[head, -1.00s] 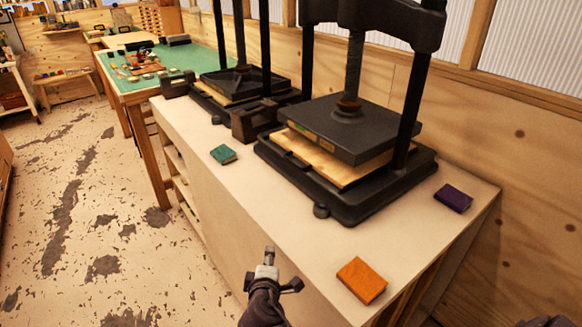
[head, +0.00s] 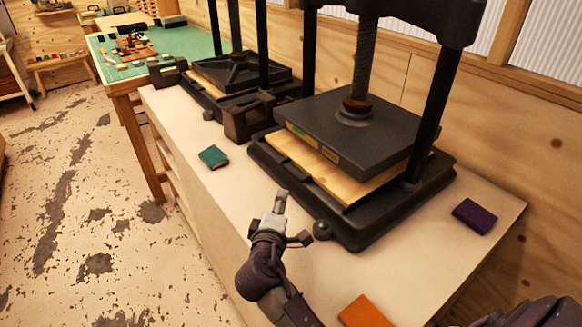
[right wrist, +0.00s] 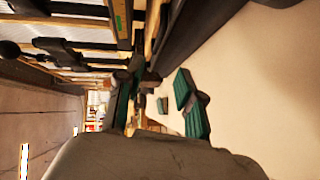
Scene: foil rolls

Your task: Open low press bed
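The near black press (head: 345,215) stands on the pale counter, with a raised black platen (head: 350,128). Its light wooden bed (head: 322,170) lies under the platen, its front edge showing. A second black press (head: 240,75) stands behind to the left, with a pale board (head: 205,83) under its plate. My right gripper (head: 281,197) is over the counter, in front of the near press's front edge and apart from the bed. In the right wrist view its two fingers (right wrist: 158,100) stand apart with nothing between them. My left gripper is not in view.
A teal book (head: 213,156), an orange book (head: 364,312) and a purple book (head: 475,216) lie on the counter (head: 185,125). A dark block (head: 249,117) stands between the presses. A green-topped table (head: 190,48) is beyond. The floor at left is clear.

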